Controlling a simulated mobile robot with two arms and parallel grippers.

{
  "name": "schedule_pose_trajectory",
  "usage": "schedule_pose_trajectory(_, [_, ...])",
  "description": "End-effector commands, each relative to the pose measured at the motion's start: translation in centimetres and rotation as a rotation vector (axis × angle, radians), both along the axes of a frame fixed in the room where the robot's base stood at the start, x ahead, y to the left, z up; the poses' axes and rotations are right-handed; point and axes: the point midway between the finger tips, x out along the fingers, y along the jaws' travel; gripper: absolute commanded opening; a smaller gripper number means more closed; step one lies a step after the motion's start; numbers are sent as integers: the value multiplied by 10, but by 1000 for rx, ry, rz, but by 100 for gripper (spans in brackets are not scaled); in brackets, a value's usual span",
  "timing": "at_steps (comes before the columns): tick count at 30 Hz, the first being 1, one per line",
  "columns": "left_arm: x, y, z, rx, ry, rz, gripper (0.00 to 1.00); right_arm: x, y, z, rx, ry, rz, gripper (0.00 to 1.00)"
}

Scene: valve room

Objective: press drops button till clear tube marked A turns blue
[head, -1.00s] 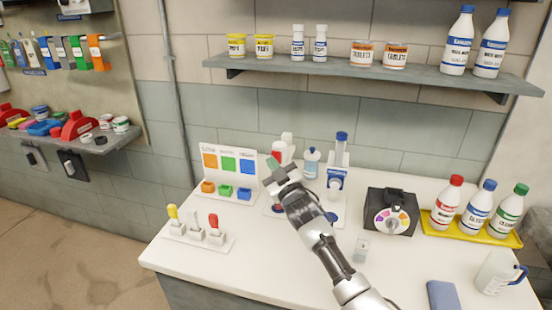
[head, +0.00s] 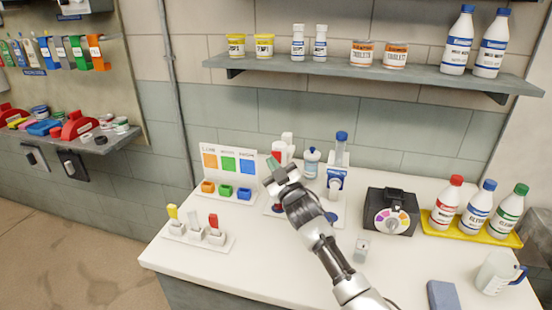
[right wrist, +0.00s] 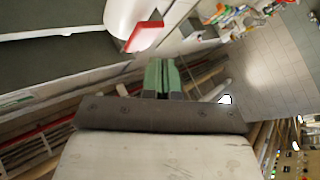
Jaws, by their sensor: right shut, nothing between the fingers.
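My right gripper (head: 274,168) is above the white bench, in front of the dispenser stands. Its green-tipped fingers are together and empty, also in the right wrist view (right wrist: 161,76). A blue-capped dispenser (head: 337,178) stands right of it. A dark blue round button (head: 331,217) shows at that stand's foot beside my forearm. A red-fronted dispenser (head: 279,152) is partly hidden behind the gripper. A small clear vessel (head: 361,249) with a dark mark stands on the bench; I cannot read the mark. No blue filling shows in it. My left gripper is out of view.
A rack (head: 197,237) with yellow, white and red tops stands at the bench's left. A colour-dial box (head: 390,212) and a yellow tray (head: 470,233) of bottles are right. A jug (head: 496,274) and a blue block (head: 442,295) lie near the front. A shelf (head: 370,70) hangs above.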

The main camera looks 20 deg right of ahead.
Motion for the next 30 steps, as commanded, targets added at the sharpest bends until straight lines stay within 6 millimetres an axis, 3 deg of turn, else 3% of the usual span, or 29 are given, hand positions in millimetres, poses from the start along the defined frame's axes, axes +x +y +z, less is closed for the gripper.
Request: schedule_pose_trajectory(30, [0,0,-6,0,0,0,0,10,-7,0,0,0,0,0])
